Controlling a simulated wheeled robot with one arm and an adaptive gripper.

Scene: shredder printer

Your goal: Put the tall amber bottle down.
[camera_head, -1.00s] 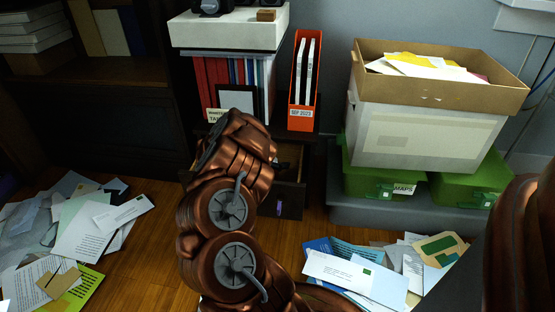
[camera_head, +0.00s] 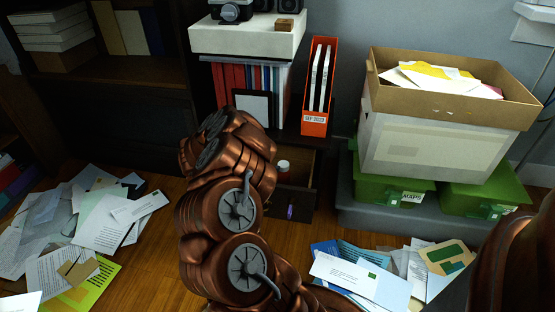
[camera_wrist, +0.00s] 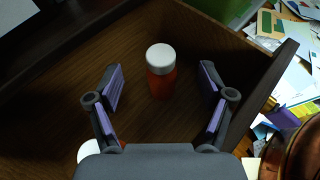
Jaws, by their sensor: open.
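The tall amber bottle (camera_wrist: 160,80), orange-red with a white cap, stands upright inside an open wooden drawer (camera_wrist: 205,28) in the wrist view. My gripper (camera_wrist: 162,88) is open, its two purple-padded fingers on either side of the bottle with a visible gap to each. In the head view the bottle (camera_head: 283,167) shows in the open drawer (camera_head: 297,201), just right of my arm. My gripper is hidden behind my arm in that view. A second white round thing (camera_wrist: 88,151) shows partly at the lower left of the wrist view, mostly hidden by my gripper.
Loose papers lie on the floor at the left (camera_head: 105,225) and lower right (camera_head: 365,275). A cardboard-lidded box (camera_head: 435,145) stands on green bins (camera_head: 395,187) to the right. An orange file holder (camera_head: 318,85) stands on the cabinet above the drawer.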

